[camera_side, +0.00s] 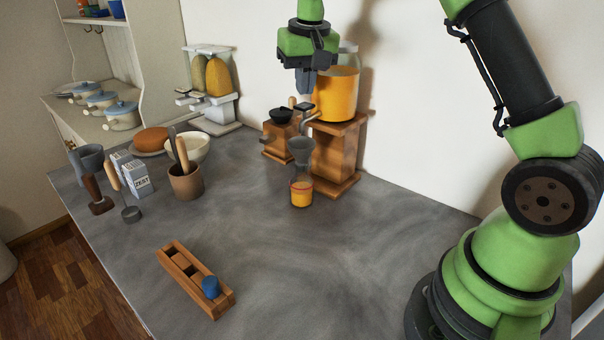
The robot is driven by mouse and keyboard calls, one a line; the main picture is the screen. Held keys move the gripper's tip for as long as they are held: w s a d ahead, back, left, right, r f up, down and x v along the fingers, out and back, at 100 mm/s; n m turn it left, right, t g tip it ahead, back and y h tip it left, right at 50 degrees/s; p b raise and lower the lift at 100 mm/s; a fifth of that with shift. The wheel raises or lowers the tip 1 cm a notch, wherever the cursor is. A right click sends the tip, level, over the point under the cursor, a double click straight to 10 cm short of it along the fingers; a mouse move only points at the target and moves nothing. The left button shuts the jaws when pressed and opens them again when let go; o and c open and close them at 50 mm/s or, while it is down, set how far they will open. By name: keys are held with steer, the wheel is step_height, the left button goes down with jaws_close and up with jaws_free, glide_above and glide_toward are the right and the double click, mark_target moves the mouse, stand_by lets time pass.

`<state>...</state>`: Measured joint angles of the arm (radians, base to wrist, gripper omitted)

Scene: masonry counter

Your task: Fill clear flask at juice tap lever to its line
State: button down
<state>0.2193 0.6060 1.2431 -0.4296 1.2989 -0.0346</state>
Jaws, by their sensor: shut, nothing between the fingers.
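The clear flask (301,193) stands upright on the counter below the juice tap, with orange juice in it. A red line rings it near the top of the juice; the exact level against the line is too small to tell. A grey funnel-shaped piece (301,147) is above the flask; I cannot tell whether they touch. The juice jar (336,96), full of orange juice, sits on a wooden stand (337,155). The tap lever (306,107) is at its front left. My gripper (306,84) is shut and empty, just above the lever; contact cannot be told.
A wooden grinder box with a black bowl (281,115) stands left of the jar. A wooden rack (195,279) with a blue stopper (211,287) lies at the front. A utensil pot (186,184), white bowl (194,146) and cartons (138,178) are left.

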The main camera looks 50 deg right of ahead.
steer(key=shift+f, duration=0.3)
steer(key=shift+f, duration=1.05)
steer(key=shift+r, duration=0.1)
stand_by(2.8)
steer(key=shift+r, duration=2.5)
steer(key=s+a+r+t, duration=0.2)
steer(key=s+a+r, duration=0.3)
steer(key=s, duration=0.1)
steer(key=s+a+f+n+t+y, duration=0.1)
steer(key=s+a, duration=0.2)
steer(key=s, duration=0.6)
steer(key=s+a+n+t+y, duration=0.1)
steer(key=s+a, duration=0.3)
steer(key=s, duration=0.5)
steer(key=shift+s+a+f+t+y, duration=0.25)
steer(key=shift+f+t+y, duration=0.1)
steer(key=shift+t+y, duration=0.2)
